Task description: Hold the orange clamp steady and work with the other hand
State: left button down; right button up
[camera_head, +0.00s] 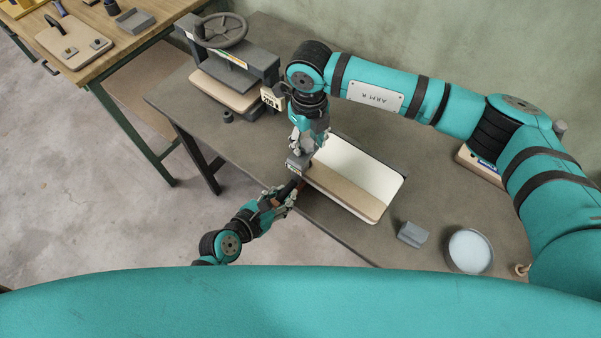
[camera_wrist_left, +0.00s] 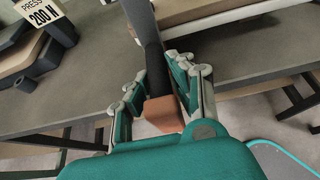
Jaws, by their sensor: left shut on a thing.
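The orange clamp shows in the left wrist view as an orange-brown block (camera_wrist_left: 163,114) with a dark bar (camera_wrist_left: 156,65) running up from it. My left gripper (camera_head: 288,193) is shut on it at the table's front edge; its two fingers (camera_wrist_left: 155,98) flank the clamp in the wrist view. In the head view the clamp is mostly hidden by the gripper. The stacked curved boards (camera_head: 350,200) lie on the table just right of it, with a pale top. My right gripper (camera_head: 300,160) points down at the stack's left end; its fingers are too small and covered to judge.
A grey press with a handwheel (camera_head: 222,31) stands at the table's back left; its sign (camera_wrist_left: 35,20) shows in the wrist view. A grey block (camera_head: 412,234) and a bowl with pale contents (camera_head: 469,251) sit right of the boards. A wooden bench (camera_head: 125,45) is at upper left.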

jog(key=c, duration=0.6)
jog(key=shift+o, duration=0.2)
jog(key=shift+m, duration=1)
jog(key=shift+m, duration=0.9)
jog(key=shift+m, duration=0.9)
jog(key=shift+m, duration=0.9)
